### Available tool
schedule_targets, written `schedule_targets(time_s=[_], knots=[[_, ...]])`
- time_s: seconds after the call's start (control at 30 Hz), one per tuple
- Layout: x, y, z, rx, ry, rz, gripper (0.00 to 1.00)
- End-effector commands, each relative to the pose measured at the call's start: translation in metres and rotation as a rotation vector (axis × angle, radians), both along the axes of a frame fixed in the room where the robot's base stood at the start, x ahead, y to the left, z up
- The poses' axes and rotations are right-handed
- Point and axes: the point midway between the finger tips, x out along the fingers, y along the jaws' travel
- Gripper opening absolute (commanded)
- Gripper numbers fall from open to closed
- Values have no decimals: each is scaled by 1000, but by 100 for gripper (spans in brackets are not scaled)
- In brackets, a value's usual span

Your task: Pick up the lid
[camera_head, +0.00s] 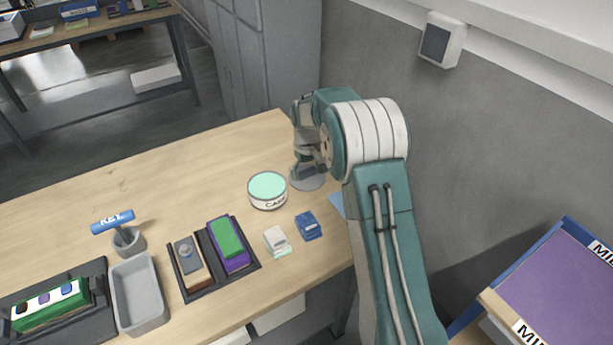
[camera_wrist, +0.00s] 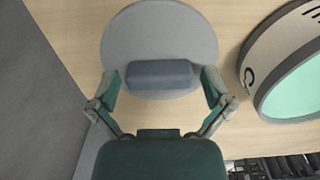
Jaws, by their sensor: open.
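The lid is a flat grey disc (camera_head: 307,182) lying on the wooden table near its far right edge. In the wrist view the disc (camera_wrist: 160,22) has a blue-grey bar handle (camera_wrist: 160,75) across it. My gripper (camera_head: 308,163) points down over the lid, and its lower part hides some of the lid in the head view. In the wrist view my gripper (camera_wrist: 160,84) is open, with one finger on each side of the handle. Small gaps seem to show there, but I cannot tell if either finger touches it.
A white round tin (camera_head: 267,201) with a mint top stands just left of the lid. A blue block (camera_head: 309,226) and a white block (camera_head: 276,241) lie nearer. Black trays (camera_head: 258,263) and a grey bin (camera_head: 151,320) stand left. A grey wall (camera_head: 480,140) is to the right.

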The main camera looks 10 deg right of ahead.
Motion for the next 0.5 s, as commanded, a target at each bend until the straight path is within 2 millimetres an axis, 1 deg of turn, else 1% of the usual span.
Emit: schedule_targets(time_s=[0.17, 0.27, 0.3, 0.33, 0.5], knots=[[0, 0, 0, 0, -1, 0, 100], [0, 0, 0, 0, -1, 0, 60], [0, 0, 0, 0, -1, 0, 42], [0, 0, 0, 0, 0, 0, 32], [0, 0, 0, 0, 0, 0, 32]])
